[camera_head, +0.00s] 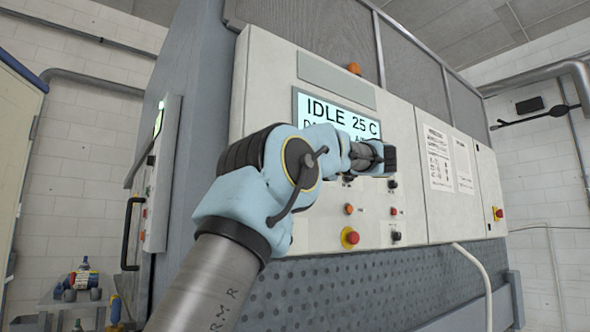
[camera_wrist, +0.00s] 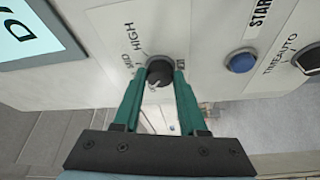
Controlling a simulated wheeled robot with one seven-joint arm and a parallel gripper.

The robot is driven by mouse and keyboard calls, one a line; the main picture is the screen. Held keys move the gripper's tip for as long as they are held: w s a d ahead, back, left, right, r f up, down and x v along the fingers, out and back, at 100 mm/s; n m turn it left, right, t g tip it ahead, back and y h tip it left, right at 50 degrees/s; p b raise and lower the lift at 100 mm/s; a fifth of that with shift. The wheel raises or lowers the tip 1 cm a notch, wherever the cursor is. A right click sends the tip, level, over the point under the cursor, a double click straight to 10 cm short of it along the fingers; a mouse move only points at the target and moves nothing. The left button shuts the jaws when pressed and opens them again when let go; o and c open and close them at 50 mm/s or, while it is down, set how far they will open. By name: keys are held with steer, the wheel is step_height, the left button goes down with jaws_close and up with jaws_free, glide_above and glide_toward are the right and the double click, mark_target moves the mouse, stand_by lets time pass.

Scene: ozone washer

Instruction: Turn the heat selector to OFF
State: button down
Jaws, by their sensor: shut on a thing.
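The heat selector is a black round knob (camera_wrist: 159,73) on the pale control panel in the wrist view, with "HIGH" printed beside it and other lettering partly cut off by the fingers. My gripper (camera_wrist: 160,78) has its two green fingers on either side of the knob, shut on it. A small pale mark shows on the knob's near face, but I cannot tell which setting it points at. In the head view my gripper (camera_head: 389,160) is at the panel below the display, and it and my arm hide the knob.
The display (camera_head: 340,112) reads "IDLE 25 C", its lower line partly hidden by my arm. A blue button (camera_wrist: 241,62) marked "START" and another black knob (camera_wrist: 309,60) marked "TIME" and "AUTO" sit to the right in the wrist view. A red button (camera_head: 350,237) is lower on the panel.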

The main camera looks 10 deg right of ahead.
steer(key=shift+n+g, duration=0.5)
steer(key=shift+n, duration=0.6)
steer(key=shift+c, duration=2.3)
jaws_free()
steer(key=shift+r, duration=0.1)
steer(key=v, duration=1)
steer(key=shift+s+d, duration=0.25)
steer(key=shift+s, duration=0.05)
steer(key=shift+d+r, duration=0.1)
